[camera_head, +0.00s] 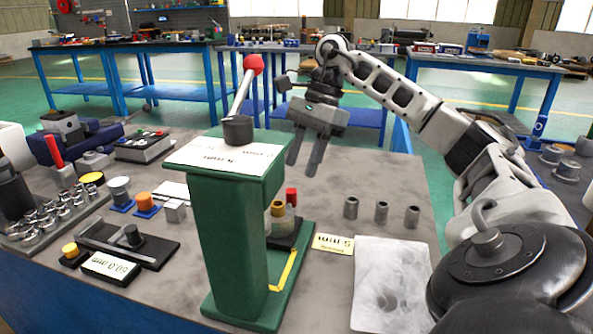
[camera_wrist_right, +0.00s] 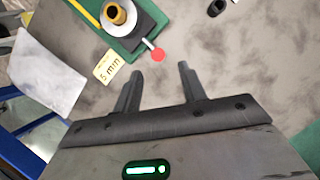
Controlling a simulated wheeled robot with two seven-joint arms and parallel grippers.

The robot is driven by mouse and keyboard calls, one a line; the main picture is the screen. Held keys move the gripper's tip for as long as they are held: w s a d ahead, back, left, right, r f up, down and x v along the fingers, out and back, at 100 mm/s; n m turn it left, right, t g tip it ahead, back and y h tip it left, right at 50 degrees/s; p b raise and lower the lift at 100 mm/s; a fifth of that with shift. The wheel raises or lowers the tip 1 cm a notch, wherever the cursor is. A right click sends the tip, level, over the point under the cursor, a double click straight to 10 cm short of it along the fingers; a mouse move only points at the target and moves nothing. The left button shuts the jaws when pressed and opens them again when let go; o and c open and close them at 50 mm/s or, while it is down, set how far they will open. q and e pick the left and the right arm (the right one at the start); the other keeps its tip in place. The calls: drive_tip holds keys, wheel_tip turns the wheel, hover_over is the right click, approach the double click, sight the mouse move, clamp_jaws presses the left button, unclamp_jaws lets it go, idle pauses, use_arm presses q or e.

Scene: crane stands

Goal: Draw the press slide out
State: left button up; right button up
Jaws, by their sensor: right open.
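The green press (camera_head: 230,235) stands on the grey workbench, its lever ending in a red ball (camera_head: 253,64). The dark press slide (camera_head: 284,240) sits low on the green base, partly hidden behind the press column. A yellowish cylinder stands on it, and it shows its red knob (camera_head: 291,194). In the right wrist view the slide (camera_wrist_right: 147,20) and its red knob (camera_wrist_right: 158,55) lie just beyond the fingertips. My right gripper (camera_head: 302,167) is open and empty, fingers pointing down above the bench behind the press, apart from the knob. My left gripper is not in view.
A "5 mm" label (camera_head: 333,243) and a pale sheet (camera_head: 391,285) lie right of the press. Several dark metal cylinders (camera_head: 381,212) stand behind them. Parts and blocks crowd the left side, including a black fixture (camera_head: 128,243). Bench surface behind the press is mostly clear.

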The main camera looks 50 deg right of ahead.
sight(293, 189)
use_arm(q)
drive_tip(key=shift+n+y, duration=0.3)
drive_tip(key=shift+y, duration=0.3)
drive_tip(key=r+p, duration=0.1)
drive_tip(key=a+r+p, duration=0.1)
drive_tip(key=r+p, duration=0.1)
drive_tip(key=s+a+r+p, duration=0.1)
drive_tip(key=p, duration=0.1)
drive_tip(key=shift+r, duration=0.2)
use_arm(e)
drive_tip(key=v, duration=1)
drive_tip(key=shift+d+r, duration=0.1)
